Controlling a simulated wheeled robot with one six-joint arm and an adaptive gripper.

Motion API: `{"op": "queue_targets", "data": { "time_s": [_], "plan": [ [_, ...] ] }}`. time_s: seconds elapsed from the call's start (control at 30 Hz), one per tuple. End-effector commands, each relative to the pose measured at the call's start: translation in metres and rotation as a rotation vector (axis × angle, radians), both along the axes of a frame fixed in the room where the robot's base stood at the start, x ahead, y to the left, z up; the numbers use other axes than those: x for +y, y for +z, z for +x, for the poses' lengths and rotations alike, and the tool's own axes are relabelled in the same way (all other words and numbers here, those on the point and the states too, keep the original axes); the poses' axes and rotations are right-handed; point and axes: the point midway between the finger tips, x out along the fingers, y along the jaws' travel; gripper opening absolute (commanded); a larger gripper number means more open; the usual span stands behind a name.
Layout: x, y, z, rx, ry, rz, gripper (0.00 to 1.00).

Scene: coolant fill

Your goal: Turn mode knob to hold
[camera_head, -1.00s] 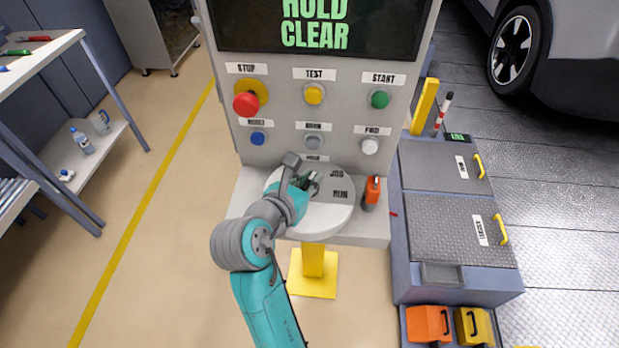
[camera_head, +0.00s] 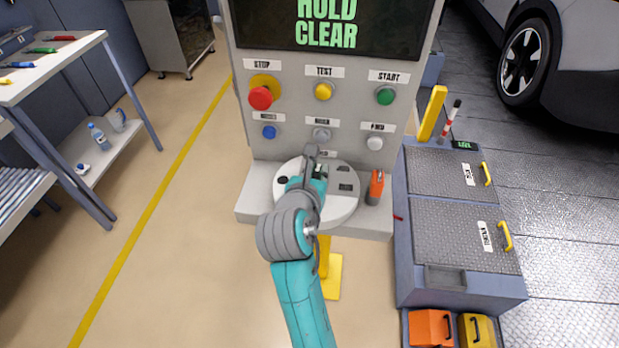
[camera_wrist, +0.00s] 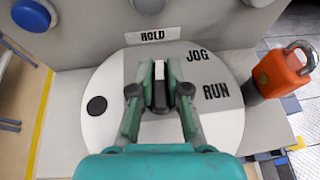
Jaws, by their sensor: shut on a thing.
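The mode knob (camera_wrist: 160,93) is a dark bar with a white stripe, standing on a round white and grey dial (camera_wrist: 98,125). The dial also shows in the head view (camera_head: 335,208). My gripper (camera_wrist: 160,86) is shut on the knob, one finger on each side; in the head view my gripper (camera_head: 319,172) is over the dial. The white stripe points up the picture, towards the HOLD label (camera_wrist: 152,35). The JOG label (camera_wrist: 198,55) and RUN label (camera_wrist: 216,91) lie to the right. My fingers hide part of the knob.
The panel above has a red stop button (camera_head: 260,98), a yellow test button (camera_head: 323,92), a green start button (camera_head: 385,96) and smaller buttons. An orange padlock (camera_wrist: 284,72) stands right of the dial. The screen (camera_head: 385,30) reads HOLD CLEAR.

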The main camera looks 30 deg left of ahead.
Motion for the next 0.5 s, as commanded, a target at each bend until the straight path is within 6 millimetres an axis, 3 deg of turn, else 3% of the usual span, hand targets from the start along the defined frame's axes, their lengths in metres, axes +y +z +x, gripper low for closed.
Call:
{"op": "queue_targets", "data": {
  "time_s": [0.5],
  "plan": [
    [0.0003, 0.0001, 0.0023, -0.002, 0.117, 0.001, 0.0]
  ]
}}
